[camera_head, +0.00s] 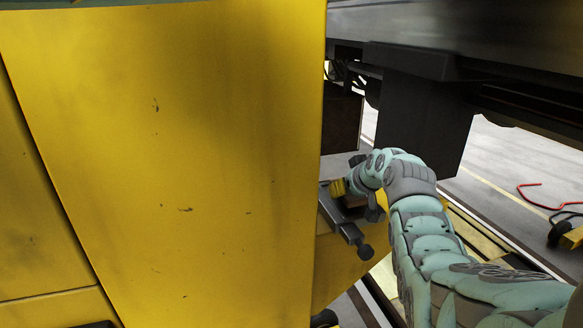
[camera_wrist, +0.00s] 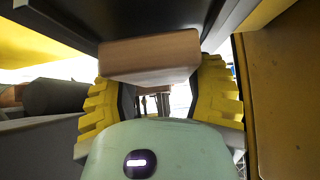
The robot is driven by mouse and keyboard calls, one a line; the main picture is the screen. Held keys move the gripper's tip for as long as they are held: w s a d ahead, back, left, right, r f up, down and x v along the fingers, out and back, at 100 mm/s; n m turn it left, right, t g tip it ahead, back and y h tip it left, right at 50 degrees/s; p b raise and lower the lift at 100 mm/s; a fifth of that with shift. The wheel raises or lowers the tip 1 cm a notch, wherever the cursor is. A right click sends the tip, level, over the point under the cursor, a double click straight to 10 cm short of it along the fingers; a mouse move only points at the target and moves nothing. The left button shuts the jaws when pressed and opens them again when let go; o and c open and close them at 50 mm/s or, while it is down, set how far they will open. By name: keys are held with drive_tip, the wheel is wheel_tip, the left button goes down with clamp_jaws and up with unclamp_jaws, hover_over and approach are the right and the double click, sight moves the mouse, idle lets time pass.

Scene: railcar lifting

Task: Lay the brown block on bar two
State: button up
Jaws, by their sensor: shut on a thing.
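The brown block (camera_wrist: 150,58) sits between the two yellow fingers of my gripper (camera_wrist: 162,78) in the wrist view. My gripper is shut on it. A dark surface lies just above the block there; I cannot tell if they touch. In the head view my gripper (camera_head: 352,186) is at the right edge of the big yellow lifting column, beside a dark grey bar (camera_head: 345,222) with a rounded end. The block is mostly hidden there by the gripper. No label shows, so I cannot tell which bar is bar two.
The yellow column (camera_head: 165,160) fills the left of the head view and blocks what is behind it. The dark railcar underside (camera_head: 470,40) hangs overhead, with a dark box-shaped part (camera_head: 420,115) close behind my wrist.

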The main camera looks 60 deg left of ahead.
drive_tip(key=shift+f+b, duration=0.65)
drive_tip(key=shift+b, duration=0.4)
drive_tip(key=o, duration=1.3)
drive_tip(key=shift+c, duration=0.2)
drive_tip(key=shift+r, duration=0.1)
drive_tip(key=r+p, duration=0.1)
drive_tip(key=p, duration=0.1)
drive_tip(key=shift+r+p, duration=0.35)
drive_tip(key=shift+d+f+b, duration=0.1)
drive_tip(key=shift+f+b, duration=0.05)
drive_tip(key=shift+b, duration=0.5)
drive_tip(key=shift+b+v, duration=0.85)
drive_tip(key=shift+v, duration=0.5)
drive_tip(key=b+v, duration=0.5)
drive_tip(key=v, duration=0.4)
